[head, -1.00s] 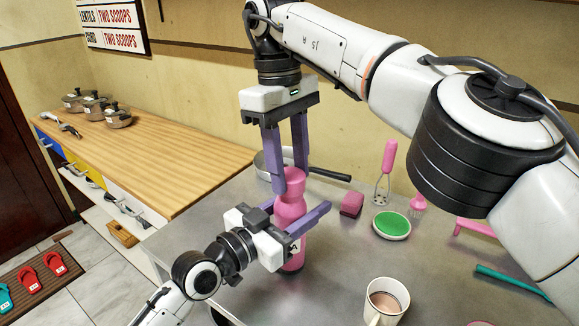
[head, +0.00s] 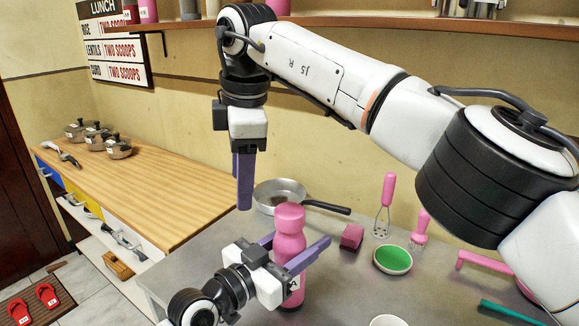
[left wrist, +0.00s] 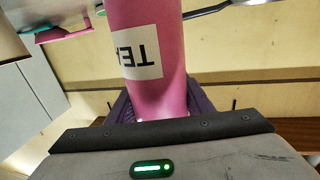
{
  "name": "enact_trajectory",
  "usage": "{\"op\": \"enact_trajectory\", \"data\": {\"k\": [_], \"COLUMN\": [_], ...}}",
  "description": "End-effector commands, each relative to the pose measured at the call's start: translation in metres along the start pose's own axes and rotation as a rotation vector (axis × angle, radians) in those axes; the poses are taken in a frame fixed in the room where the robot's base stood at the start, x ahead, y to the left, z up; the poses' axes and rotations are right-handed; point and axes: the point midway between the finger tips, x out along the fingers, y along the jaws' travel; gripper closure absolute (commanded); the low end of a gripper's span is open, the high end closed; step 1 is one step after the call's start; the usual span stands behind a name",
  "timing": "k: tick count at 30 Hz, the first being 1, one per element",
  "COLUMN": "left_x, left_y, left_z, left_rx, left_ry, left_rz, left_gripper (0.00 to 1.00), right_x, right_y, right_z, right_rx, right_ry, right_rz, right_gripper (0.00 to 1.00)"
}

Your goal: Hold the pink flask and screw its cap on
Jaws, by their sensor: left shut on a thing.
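The pink flask (head: 291,245) stands upright at the front of the grey metal counter, with its pink cap (head: 289,215) on top. I cannot tell how tightly the cap sits. My left gripper (head: 296,255) is shut around the flask body from the left. The left wrist view shows the flask (left wrist: 147,60) with its white label between the purple fingers (left wrist: 160,105). My right gripper (head: 243,205) hangs pointing down, above and left of the cap, apart from it and empty. Its fingers are seen edge-on, so their gap is hidden.
A frying pan (head: 277,190) lies behind the flask. A mug (head: 388,321) stands in front. A wall shelf (head: 400,24) runs above.

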Motion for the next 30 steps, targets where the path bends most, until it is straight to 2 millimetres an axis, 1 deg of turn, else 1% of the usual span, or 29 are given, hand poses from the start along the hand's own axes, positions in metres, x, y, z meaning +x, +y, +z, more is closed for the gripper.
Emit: {"op": "enact_trajectory", "data": {"k": [1, 2, 3, 16, 23, 30], "left_x": [0.0, 0.0, 0.0, 0.0, 0.0, 0.0], "left_y": [0.0, 0.0, 0.0, 0.0, 0.0, 0.0], "left_z": [0.001, 0.001, 0.001, 0.001, 0.001, 0.001], "left_rx": [-0.001, -0.001, -0.001, -0.001, -0.001, 0.0], "left_ry": [-0.002, -0.002, -0.002, -0.001, -0.001, -0.001], "left_rz": [0.0, 0.0, 0.0, 0.0, 0.0, 0.0], "left_gripper": [1.0, 1.0, 1.0, 1.0, 1.0, 1.0], "right_x": [-0.01, -0.012, -0.011, -0.022, -0.03, -0.04], "right_y": [0.007, 0.009, 0.007, -0.009, -0.017, -0.026], "right_z": [-0.013, -0.013, -0.007, 0.025, 0.041, 0.057], "right_rx": [-0.136, -0.206, -0.285, -1.205, -1.696, -2.196], "right_ry": [0.031, 0.031, 0.018, 0.01, 0.055, 0.138], "right_rz": [0.052, 0.063, 0.046, -0.066, -0.121, -0.159], "right_gripper": [0.45, 0.45, 0.45, 0.45, 0.45, 0.45]}}
